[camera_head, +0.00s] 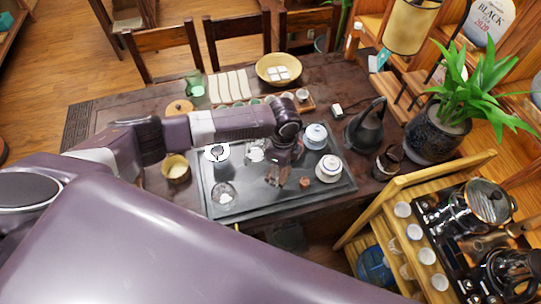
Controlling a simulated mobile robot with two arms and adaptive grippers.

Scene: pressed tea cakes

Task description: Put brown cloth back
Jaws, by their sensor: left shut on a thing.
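My left arm reaches in from the left over the table, and its gripper (279,178) points down above the dark tea tray (262,204). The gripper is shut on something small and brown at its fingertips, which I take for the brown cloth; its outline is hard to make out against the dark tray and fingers. A small reddish-brown piece (305,182) sits on the tray just right of the fingertips. My right gripper is not in view.
On the tray stand a white lidded bowl (328,168), a blue-white pot (315,134), a glass pitcher (255,152) and a glass cup (223,193). A dark kettle (366,126) stands right of the tray. A wooden cart (400,183) with cups is at lower right.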

